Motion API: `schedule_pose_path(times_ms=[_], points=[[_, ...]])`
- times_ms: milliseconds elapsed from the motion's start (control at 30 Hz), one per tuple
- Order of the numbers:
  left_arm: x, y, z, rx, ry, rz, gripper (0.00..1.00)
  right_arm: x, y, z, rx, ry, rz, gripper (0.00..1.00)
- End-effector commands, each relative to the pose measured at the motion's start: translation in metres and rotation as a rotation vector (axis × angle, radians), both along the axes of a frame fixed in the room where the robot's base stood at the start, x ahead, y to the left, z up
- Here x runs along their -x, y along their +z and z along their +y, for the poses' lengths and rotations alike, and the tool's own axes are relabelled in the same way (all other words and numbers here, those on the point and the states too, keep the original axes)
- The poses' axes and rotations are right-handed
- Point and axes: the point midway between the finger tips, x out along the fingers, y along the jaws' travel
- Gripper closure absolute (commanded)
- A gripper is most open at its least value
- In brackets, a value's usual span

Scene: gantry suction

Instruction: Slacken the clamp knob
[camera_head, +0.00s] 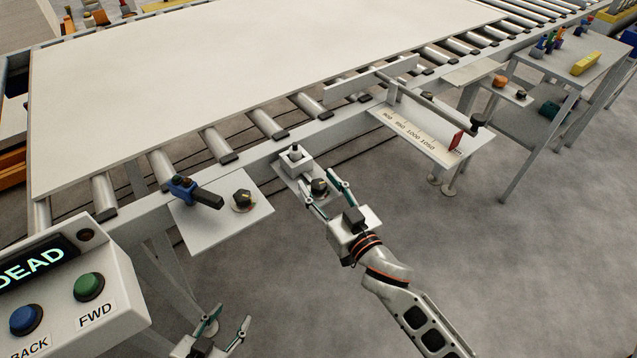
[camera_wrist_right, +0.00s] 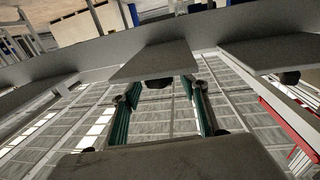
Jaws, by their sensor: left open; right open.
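A black round knob (camera_head: 319,186) stands on a small grey plate (camera_head: 287,168) at the front of the roller conveyor, beside a pale block with a dark top (camera_head: 295,156). A second black knob (camera_head: 242,200) is on the plate to its left. I cannot tell for certain which is the clamp knob. My right gripper (camera_head: 322,184) is open, its fingers either side of the first knob in the head view; contact is unclear. In the wrist view a dark knob (camera_wrist_right: 158,83) shows ahead between the fingers. My left gripper (camera_head: 227,322) is open and empty at the bottom.
A blue clamp with a black handle (camera_head: 195,191) is on the left plate. A control box (camera_head: 75,300) stands at lower left. A scale plate (camera_head: 430,138) with a red pointer and black end knob is to the right. A large pale board (camera_head: 230,75) lies on the rollers.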

Motion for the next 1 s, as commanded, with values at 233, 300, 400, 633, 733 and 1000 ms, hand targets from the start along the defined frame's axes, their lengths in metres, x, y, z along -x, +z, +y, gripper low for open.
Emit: schedule_pose_path(times_ms=[233,300,400,633,733,1000], points=[[0.0,-0.001,0.0,-0.001,0.0,0.0,0.56,-0.007,0.0,0.004,0.001,0.0,0.0,0.56],[0.0,-0.001,0.0,-0.001,0.0,0.0,0.56,-0.007,0.0,0.004,0.001,0.0,0.0,0.56],[0.0,0.0,0.0,-0.001,0.0,0.0,0.56,-0.007,0.0,0.004,0.001,0.0,0.0,0.64],[0.0,0.0,0.0,-0.001,0.0,0.0,0.56,-0.007,0.0,0.004,0.001,0.0,0.0,0.95],[-0.001,0.002,0.0,-0.001,0.0,-0.002,0.56,-0.007,0.001,0.003,0.002,0.004,-0.001,0.95],[-0.008,0.023,-0.002,0.013,0.004,-0.02,0.56,-0.008,0.006,0.001,0.008,0.091,-0.006,0.95]])
